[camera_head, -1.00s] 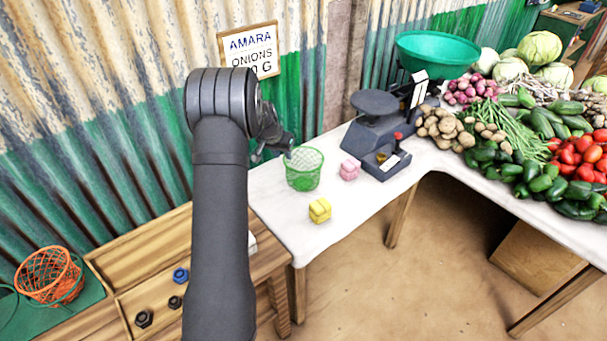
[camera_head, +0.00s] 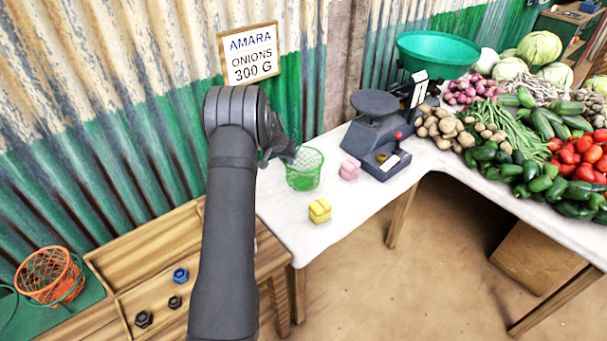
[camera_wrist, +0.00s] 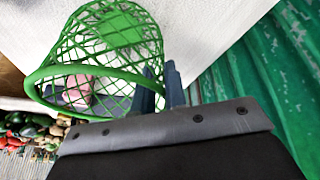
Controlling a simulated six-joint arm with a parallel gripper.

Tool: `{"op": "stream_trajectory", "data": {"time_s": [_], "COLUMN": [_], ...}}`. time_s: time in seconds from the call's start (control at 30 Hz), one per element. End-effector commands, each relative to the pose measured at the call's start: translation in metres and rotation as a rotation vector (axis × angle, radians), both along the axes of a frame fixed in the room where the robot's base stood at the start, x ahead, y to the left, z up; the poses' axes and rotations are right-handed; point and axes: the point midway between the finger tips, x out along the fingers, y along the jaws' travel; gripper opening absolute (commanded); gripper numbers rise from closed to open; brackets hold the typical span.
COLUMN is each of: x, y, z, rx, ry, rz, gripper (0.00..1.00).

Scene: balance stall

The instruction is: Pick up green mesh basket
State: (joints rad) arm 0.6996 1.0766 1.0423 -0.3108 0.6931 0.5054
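The green mesh basket (camera_head: 304,172) stands upright on the white-covered table, left of the pink block. My gripper (camera_head: 290,154) is at its upper left rim in the head view. In the wrist view the basket (camera_wrist: 92,52) fills the upper left, its open rim towards the camera. My gripper's two dark fingers (camera_wrist: 162,90) show at the basket's right side with a narrow gap between them. They seem to straddle the mesh wall near the rim. Whether they touch the wall is too small to tell.
A pink block (camera_head: 349,168) and a dark scale (camera_head: 373,138) stand right of the basket. A yellow block (camera_head: 319,210) lies in front. Vegetables cover the right table. An orange basket (camera_head: 48,275) is at lower left. The corrugated wall (camera_head: 130,120) is close behind.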

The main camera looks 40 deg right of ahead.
Motion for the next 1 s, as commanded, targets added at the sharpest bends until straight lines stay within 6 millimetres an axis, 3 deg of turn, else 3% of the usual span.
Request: {"op": "stream_trajectory", "data": {"time_s": [0.53, 0.67, 0.8, 1.0], "x": [0.000, 0.000, 0.000, -0.044], "y": [0.000, 0.000, 0.000, -0.013], "z": [0.004, 0.017, 0.042, 0.068], "rx": [0.000, -0.002, -0.003, 0.000], "ry": [0.000, -0.001, -0.003, 0.000], "rz": [0.000, 0.000, -0.001, -0.005], "gripper": [0.00, 0.00, 0.00, 0.00]}}
